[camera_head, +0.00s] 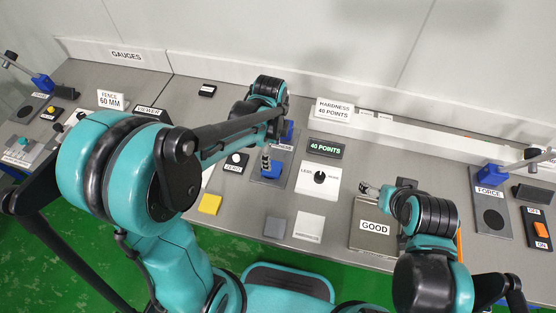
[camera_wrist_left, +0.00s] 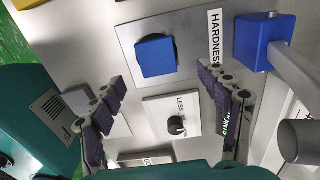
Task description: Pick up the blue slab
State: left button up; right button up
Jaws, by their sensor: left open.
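The blue slab (camera_wrist_left: 155,57) sits on a black disc on the grey hardness plate (camera_wrist_left: 190,22) in the left wrist view. In the head view the slab (camera_head: 273,169) shows partly behind my left gripper. My left gripper (camera_head: 267,158) hangs over the hardness plate. In the left wrist view its fingers are spread wide (camera_wrist_left: 160,82), with nothing between them, and the slab shows just beyond the fingertips. My right gripper (camera_head: 371,189) is above the box marked GOOD, small in view; its jaw opening is unclear.
A blue block on a post (camera_wrist_left: 262,43) stands close beside the hardness plate. A white panel with a black knob (camera_head: 319,178) is to its right. A yellow square (camera_head: 209,204), a grey square (camera_head: 275,228) and the GOOD box (camera_head: 375,240) lie nearer the front edge.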

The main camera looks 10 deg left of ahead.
aim_at(272, 164)
pick_arm(q)
jog(key=f+b, duration=0.1)
jog(key=f, duration=0.3)
jog(key=f+b, duration=0.1)
jog(key=f, duration=0.2)
jog(key=shift+s+b, duration=0.25)
jog(key=shift+b, duration=0.1)
jog(key=shift+r, duration=0.1)
jog(key=c, duration=1.4)
jog(key=shift+o, duration=0.2)
jog(key=shift+r, duration=0.1)
notch_tip(272, 164, up, 4)
jog(key=shift+r+p, duration=0.25)
jog(key=shift+p, duration=0.9)
jog(key=s+d+r+p, duration=0.2)
jog(key=d+r, duration=0.4)
jog(key=d, duration=0.5)
jog(key=shift+s+d+r+p, duration=0.15)
jog(key=shift+s+d+p, duration=0.15)
jog(key=shift+s, duration=0.5)
